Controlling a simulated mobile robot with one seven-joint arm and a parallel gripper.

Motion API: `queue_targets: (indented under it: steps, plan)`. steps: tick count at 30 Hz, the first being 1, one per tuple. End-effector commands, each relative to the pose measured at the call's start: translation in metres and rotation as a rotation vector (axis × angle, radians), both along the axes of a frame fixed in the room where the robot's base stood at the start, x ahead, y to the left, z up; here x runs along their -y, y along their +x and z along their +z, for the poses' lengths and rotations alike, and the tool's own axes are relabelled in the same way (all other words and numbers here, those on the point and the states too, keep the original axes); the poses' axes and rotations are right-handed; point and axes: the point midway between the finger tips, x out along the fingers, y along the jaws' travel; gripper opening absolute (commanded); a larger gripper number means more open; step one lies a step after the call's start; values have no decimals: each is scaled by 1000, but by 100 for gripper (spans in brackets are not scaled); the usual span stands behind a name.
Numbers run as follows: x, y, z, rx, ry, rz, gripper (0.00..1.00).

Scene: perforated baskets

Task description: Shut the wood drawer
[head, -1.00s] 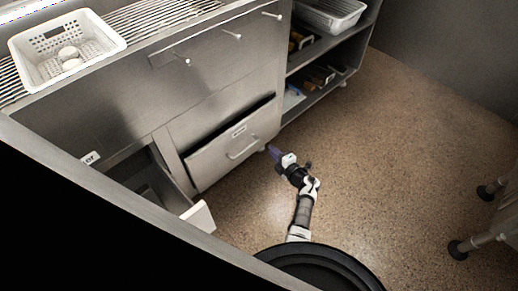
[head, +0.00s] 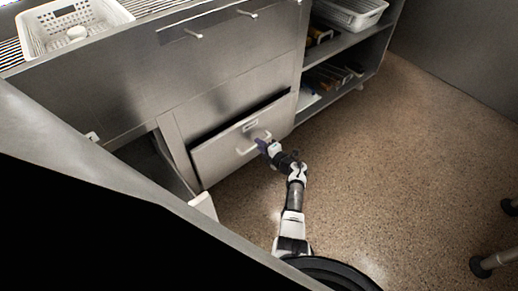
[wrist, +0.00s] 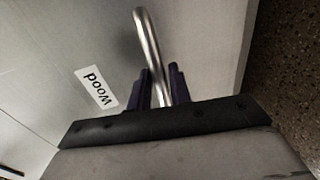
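The wood drawer (head: 215,155) is a grey metal front low in the counter and stands partly open, with a dark gap along its top edge. In the wrist view its front (wrist: 60,55) carries a white label reading "wood". Its curved metal handle (wrist: 148,38) runs between the two dark purple fingers of my gripper (wrist: 162,78). The fingers sit close on both sides of the handle and appear to be shut on it.
Another drawer at the left is pulled open, with a white front edge (head: 203,206). White perforated baskets stand on the counter (head: 75,28) and on the open shelf (head: 350,12). Metal legs (head: 490,262) stand at the far right.

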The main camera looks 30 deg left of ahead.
Motion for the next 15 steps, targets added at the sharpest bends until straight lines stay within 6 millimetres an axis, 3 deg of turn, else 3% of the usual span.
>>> queue_targets:
  steps: [5,14,15]
  plan:
    - [-11,3,-3,-1,0,0,20]
    - [-12,4,-2,-1,0,-1,20]
    - [-12,4,-2,-1,0,-1,16]
